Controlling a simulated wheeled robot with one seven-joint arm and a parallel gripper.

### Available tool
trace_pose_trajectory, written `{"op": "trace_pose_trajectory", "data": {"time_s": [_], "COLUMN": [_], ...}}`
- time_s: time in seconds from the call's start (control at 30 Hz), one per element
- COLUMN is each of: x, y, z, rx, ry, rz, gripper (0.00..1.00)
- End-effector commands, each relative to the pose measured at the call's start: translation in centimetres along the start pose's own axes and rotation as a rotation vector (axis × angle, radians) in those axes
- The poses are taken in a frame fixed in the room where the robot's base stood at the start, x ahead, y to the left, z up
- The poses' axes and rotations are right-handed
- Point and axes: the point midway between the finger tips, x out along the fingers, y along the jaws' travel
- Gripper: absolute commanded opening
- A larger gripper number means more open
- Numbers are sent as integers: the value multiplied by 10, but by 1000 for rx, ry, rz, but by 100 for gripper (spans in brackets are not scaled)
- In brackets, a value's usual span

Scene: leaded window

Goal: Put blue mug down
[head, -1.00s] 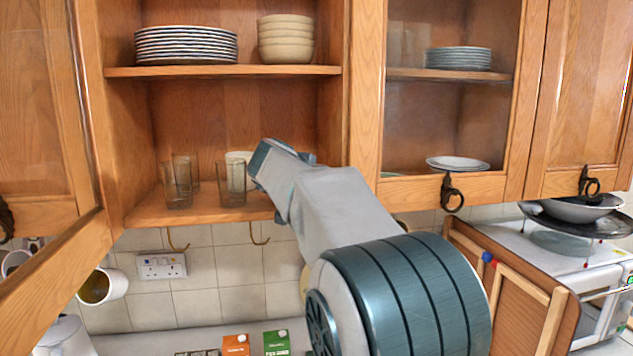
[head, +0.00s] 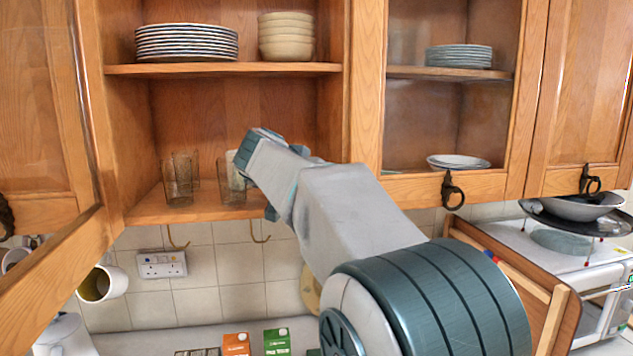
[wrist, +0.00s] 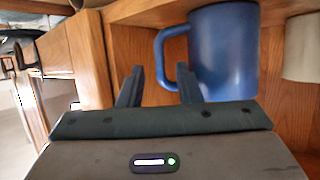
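The blue mug (wrist: 224,55) is large in the wrist view, up and right of centre. Its handle (wrist: 160,58) points left. My gripper (wrist: 160,67) is open, its two dark fingers standing apart, with the handle seen in the gap between them. The right finger overlaps the handle's lower end and the mug's lower left side. I cannot tell whether a finger touches it. In the head view my arm hides the mug and fingers at the open cupboard's lower shelf (head: 148,211).
Clear glasses (head: 178,182) stand on the lower shelf, left of my arm. A cream mug (wrist: 301,47) is right of the blue mug in the wrist view. Plates (head: 186,43) and bowls (head: 286,37) fill the shelf above. The open cupboard door (head: 45,140) is at left.

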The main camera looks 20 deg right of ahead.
Motion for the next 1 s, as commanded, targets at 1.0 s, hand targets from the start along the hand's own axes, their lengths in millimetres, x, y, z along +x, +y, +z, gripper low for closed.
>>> {"op": "trace_pose_trajectory", "data": {"time_s": [1.0], "x": [-89], "y": [0], "z": [-26], "rx": [51], "ry": [205], "rz": [-124], "gripper": [31]}}
